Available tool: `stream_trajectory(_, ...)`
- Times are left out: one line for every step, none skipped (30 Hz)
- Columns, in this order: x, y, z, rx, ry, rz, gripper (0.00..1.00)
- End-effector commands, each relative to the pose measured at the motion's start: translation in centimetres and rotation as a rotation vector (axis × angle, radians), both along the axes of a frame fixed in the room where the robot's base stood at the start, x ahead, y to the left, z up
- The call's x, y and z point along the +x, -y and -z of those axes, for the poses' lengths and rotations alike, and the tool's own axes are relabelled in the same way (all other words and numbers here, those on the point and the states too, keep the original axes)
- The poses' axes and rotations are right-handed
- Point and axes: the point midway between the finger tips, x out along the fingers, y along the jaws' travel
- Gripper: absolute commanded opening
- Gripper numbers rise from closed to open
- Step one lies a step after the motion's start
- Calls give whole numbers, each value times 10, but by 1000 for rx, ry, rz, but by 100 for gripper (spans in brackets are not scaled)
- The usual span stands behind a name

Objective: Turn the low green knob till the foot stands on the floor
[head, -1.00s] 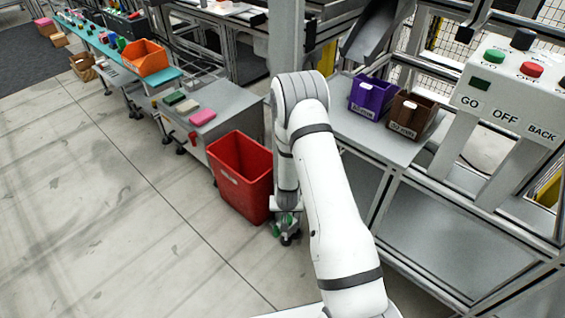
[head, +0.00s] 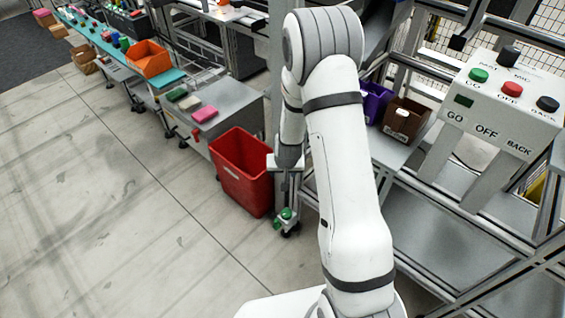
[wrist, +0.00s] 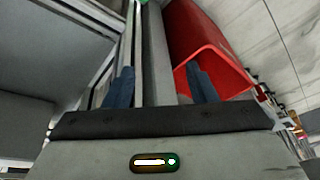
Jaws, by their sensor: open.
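The low green knob (head: 286,213) is at the foot of a grey post, right of the red bin in the head view. A smaller green part shows beside it, close to the floor. In the wrist view, a sliver of green (wrist: 143,2) shows at the top edge, at the far end of the grey post. My gripper (wrist: 163,70) is open, its two blue fingers apart with the post seen between them. In the head view my wrist is above the knob, apart from it; the fingers are not clear there. I cannot tell whether the foot touches the floor.
The red bin (head: 241,172) stands just left of the post, close to my gripper. A grey bench (head: 232,100) is behind it. Purple (head: 375,100) and brown (head: 404,119) bins are right of my arm. The floor at left is clear.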

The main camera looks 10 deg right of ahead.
Motion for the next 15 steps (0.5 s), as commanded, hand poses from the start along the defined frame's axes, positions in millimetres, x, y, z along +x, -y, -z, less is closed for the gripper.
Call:
stream_trajectory(-1,0,-11,1,1,-2,51)
stream_trajectory(-2,0,-15,2,0,-4,51)
stream_trajectory(-2,-1,-19,2,-2,-6,51)
stream_trajectory(-3,-1,-23,4,-3,-7,51)
stream_trajectory(-3,-1,-25,4,-3,-8,51)
stream_trajectory(-4,-1,-28,4,-4,-9,51)
stream_trajectory(-4,-1,-30,4,-5,-8,51)
stream_trajectory(-4,-1,-31,4,-6,-9,51)
stream_trajectory(-5,-1,-32,5,-7,-11,51)
stream_trajectory(-5,-1,-33,5,-7,-11,51)
stream_trajectory(-5,-1,-33,6,-8,-12,51)
stream_trajectory(-5,-1,-33,7,-7,-11,51)
stream_trajectory(-5,-1,-33,7,-7,-11,51)
stream_trajectory(-5,-1,-33,7,-7,-11,51)
stream_trajectory(-5,-1,-33,7,-7,-12,51)
